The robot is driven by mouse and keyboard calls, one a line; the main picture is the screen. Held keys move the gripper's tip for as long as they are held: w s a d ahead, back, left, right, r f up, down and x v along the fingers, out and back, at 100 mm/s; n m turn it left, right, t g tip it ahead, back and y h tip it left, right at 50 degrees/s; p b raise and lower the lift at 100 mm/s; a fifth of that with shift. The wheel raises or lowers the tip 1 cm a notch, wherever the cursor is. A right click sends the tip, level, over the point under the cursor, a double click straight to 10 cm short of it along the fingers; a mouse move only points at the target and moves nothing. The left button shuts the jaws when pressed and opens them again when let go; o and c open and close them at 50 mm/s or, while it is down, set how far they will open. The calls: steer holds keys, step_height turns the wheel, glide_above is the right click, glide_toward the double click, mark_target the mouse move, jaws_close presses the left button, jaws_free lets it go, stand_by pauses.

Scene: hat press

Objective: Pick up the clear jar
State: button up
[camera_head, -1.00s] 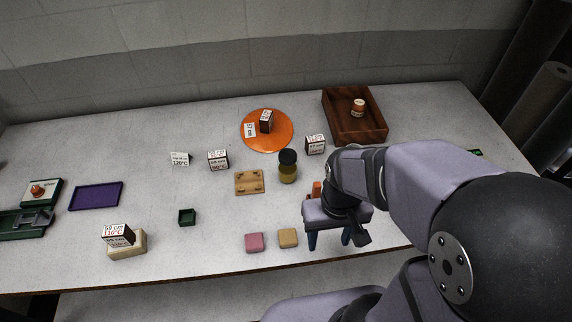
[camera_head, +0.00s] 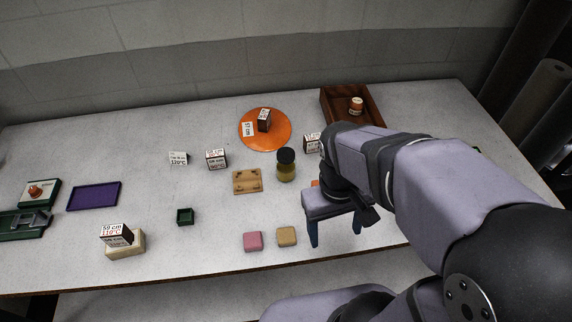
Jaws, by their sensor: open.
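The clear jar (camera_head: 286,171) stands upright on the table, right of the middle. It has a black lid and yellowish contents. My gripper (camera_head: 335,238) is to the right of the jar and nearer the table's front edge. Its two blue fingers point down and are apart, with nothing seen between them. The gripper does not touch the jar. My arm hides part of the table behind and to the right of the gripper.
An orange round plate (camera_head: 281,137) and a wooden tray (camera_head: 328,108) lie behind the jar. A small wooden board (camera_head: 247,181) is left of it. A pink block (camera_head: 253,241) and a tan block (camera_head: 286,236) lie in front. A labelled box (camera_head: 312,143) stands close behind right.

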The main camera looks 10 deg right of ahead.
steer(key=w+d+f+n+g+h+b, duration=0.1)
steer(key=d+f+n+h, duration=0.1)
steer(key=d+n+h, duration=0.35)
step_height(320, 180, up, 2)
steer(key=n+t+h+b, duration=0.2)
steer(key=n+t+h, duration=0.3)
steer(key=n+t, duration=1.4)
glide_above(281, 166)
steer(key=n+g, duration=0.3)
steer(key=shift+m, duration=0.25)
steer(key=f, duration=0.6)
steer(key=shift+s+a, duration=0.2)
steer(key=shift+s, duration=0.15)
steer(key=shift+p+x, duration=0.35)
steer(key=shift+x, duration=0.8)
steer(key=shift+w+d+r+p, duration=0.1)
steer(key=shift+w+d+p, duration=0.1)
steer(key=shift+p, duration=0.1)
steer(key=p+x, duration=0.1)
steer(key=x, duration=0.2)
steer(key=shift+w, duration=0.2)
steer(key=shift+w+d+p, duration=0.35)
steer(key=shift+w+p, duration=0.05)
steer(key=shift+w, duration=0.15)
